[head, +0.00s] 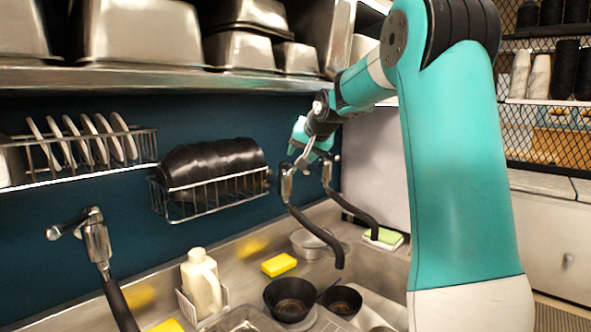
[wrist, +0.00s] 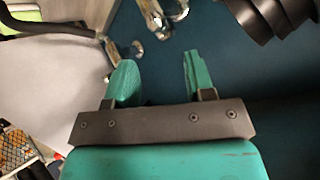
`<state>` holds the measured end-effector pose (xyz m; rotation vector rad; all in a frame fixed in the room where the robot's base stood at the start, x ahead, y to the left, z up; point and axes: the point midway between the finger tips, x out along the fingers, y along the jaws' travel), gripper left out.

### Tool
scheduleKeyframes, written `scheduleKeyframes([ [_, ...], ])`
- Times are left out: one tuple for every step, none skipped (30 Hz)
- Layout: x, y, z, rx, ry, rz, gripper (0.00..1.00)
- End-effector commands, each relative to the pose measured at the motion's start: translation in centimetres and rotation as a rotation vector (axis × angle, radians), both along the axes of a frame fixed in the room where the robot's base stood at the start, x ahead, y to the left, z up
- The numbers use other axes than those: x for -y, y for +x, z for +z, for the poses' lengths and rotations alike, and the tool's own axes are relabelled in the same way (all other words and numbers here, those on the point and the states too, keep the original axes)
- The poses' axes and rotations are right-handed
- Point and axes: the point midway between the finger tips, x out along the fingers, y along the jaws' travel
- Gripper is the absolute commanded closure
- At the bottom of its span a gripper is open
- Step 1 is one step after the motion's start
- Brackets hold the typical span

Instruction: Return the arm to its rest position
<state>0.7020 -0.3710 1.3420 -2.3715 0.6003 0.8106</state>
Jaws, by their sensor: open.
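My teal arm stands at the right of the head view and reaches left toward the teal back wall. My gripper (head: 310,140) is up near the wall, just above the tops of the black-hosed taps. In the wrist view my gripper (wrist: 155,85) shows two teal fingers held well apart, with nothing between them. Chrome tap fittings (wrist: 165,15) show beyond the fingertips. I cannot tell from these views whether the gripper touches the taps.
Black bowls (head: 291,299), a yellow sponge (head: 279,265) and a white jug (head: 200,284) are around the sink below. A wire rack of black dishes (head: 212,170) hangs on the wall left of my gripper. A metal shelf (head: 170,78) with steel pans runs above.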

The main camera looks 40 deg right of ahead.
Motion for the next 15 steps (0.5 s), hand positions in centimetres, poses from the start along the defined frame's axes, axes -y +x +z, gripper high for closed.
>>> scheduleKeyframes([
  [-0.1,-0.5,0.4,0.003,-0.001,0.0,0.51],
  [-0.2,-0.8,0.6,0.003,-0.001,0.0,0.51],
  [-0.3,-1.0,0.9,0.001,0.0,0.0,0.51],
  [-0.4,-1.2,1.0,0.001,0.0,0.001,0.51],
  [-0.4,-1.3,1.2,0.001,0.0,0.0,0.51],
  [-0.5,-1.5,1.4,0.001,0.0,0.0,0.51],
  [-0.5,-1.5,1.4,0.001,0.0,0.001,0.51],
  [-0.5,-1.6,1.5,0.001,0.0,0.001,0.51],
  [-0.5,-1.6,1.5,0.0,0.001,0.001,0.51],
  [-0.5,-1.6,1.5,0.0,0.002,0.0,0.51],
  [-0.5,-1.6,1.5,-0.001,0.001,0.0,0.51],
  [-0.5,-1.6,1.5,-0.001,0.001,0.0,0.51],
  [-0.5,-1.6,1.5,0.0,0.001,0.001,0.51],
  [-0.5,-1.6,1.5,0.0,0.001,0.001,0.51],
  [-0.5,-1.6,1.5,0.0,0.001,0.001,0.51],
])
